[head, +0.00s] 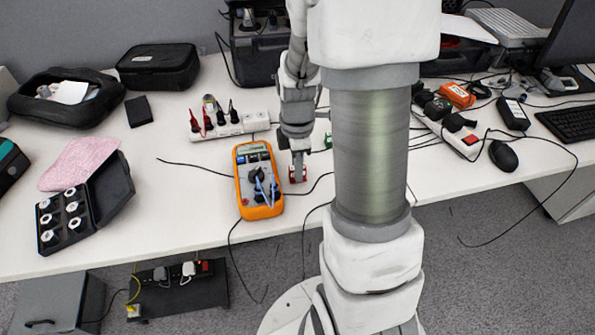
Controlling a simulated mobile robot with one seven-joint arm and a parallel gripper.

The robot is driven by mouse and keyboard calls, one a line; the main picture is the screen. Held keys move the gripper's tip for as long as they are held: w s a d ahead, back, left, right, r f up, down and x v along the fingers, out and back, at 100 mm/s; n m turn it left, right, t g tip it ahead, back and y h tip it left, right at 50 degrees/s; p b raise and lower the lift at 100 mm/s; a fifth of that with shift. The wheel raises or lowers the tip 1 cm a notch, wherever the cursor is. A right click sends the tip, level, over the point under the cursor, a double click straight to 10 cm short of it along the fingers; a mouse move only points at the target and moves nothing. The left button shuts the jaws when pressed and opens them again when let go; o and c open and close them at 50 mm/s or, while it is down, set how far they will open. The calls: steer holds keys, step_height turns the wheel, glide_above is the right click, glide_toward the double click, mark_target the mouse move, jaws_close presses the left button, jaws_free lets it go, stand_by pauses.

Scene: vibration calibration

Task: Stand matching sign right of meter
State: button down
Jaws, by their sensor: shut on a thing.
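An orange multimeter (258,181) lies on the white table, with a grey display at its top, a dark dial and blue leads across its lower half. My gripper (298,172) points down just right of the meter. It is shut on a small red sign (297,175), low at or just above the tabletop; I cannot tell whether the sign touches it. My fingers hide part of the sign, and its marking is too small to read. A small green piece (328,141) shows behind, partly hidden by my arm; it may be another sign.
A white power strip (233,128) with plugs lies behind the meter. An open case (85,213) of round pieces and a pink cloth (80,163) are at left. Thin black cables cross the table near the meter. The table's front edge (200,242) is close below.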

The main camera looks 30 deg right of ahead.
steer(key=shift+f, duration=0.35)
steer(key=c, duration=1.3)
jaws_free()
steer(key=shift+f, duration=0.1)
steer(key=o, duration=0.5)
step_height(320, 180, up, 12)
steer(key=p, duration=0.4)
steer(key=shift+s+a+r+m+t, duration=0.95)
steer(key=shift+s+a+r+m, duration=0.8)
steer(key=shift+s+r+m, duration=0.5)
steer(key=shift+s+a+r+m+t, duration=0.9)
steer(key=shift+s+a+r+m, duration=0.95)
steer(key=shift+r+m, duration=0.65)
steer(key=shift+s+a+r+m+t, duration=0.95)
steer(key=shift+s+a+r+m, duration=0.75)
steer(key=shift+s+r+m, duration=0.7)
